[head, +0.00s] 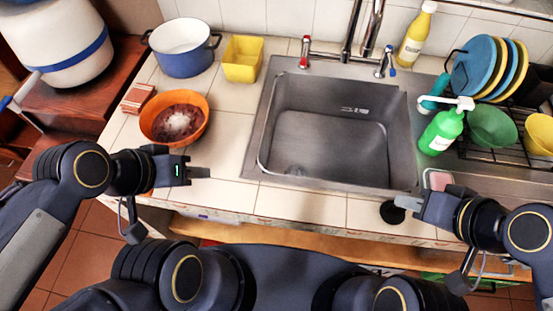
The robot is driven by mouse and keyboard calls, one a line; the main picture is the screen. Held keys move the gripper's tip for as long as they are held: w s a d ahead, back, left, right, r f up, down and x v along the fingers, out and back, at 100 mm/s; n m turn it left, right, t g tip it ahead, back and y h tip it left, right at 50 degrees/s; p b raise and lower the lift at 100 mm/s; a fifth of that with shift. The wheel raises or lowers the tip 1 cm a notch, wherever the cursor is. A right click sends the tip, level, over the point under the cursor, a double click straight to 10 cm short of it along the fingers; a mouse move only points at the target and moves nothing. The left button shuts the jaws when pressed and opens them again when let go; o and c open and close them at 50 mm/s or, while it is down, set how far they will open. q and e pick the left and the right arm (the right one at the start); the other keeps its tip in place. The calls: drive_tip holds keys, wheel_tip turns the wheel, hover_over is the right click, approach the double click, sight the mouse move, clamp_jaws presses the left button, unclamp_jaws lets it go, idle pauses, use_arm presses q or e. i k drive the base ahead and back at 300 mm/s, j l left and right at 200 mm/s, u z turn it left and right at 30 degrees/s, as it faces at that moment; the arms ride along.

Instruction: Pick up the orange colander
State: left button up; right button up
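The orange colander (202,119) appears to be the round orange bowl on the tiled counter at the left. It stands upright, with something dark red and whitish inside. I cannot make out its holes. My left gripper (203,172) is in front of the colander, nearer to me and slightly right, apart from it and empty. The finger gaps of both grippers are too unclear to judge. A small orange patch shows beneath my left wrist; I cannot tell what it is.
A blue pot (184,62) and a yellow square container (242,72) stand behind the colander. A brick-coloured block (137,98) lies left of it. The sink (330,135) is to the right. A green bottle (441,133) and dish rack lie beyond. Counter between colander and sink is clear.

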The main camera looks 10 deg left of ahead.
sight(176, 119)
drive_tip(key=k+j+u, duration=0.15)
drive_tip(key=u, duration=0.3)
drive_tip(key=k+j+u, duration=0.1)
drive_tip(key=j+u, duration=0.6)
drive_tip(key=u, duration=0.2)
drive_tip(key=j+z, duration=0.2)
drive_tip(key=z, duration=0.3)
drive_tip(key=j+z, duration=0.7)
drive_tip(key=z, duration=0.15)
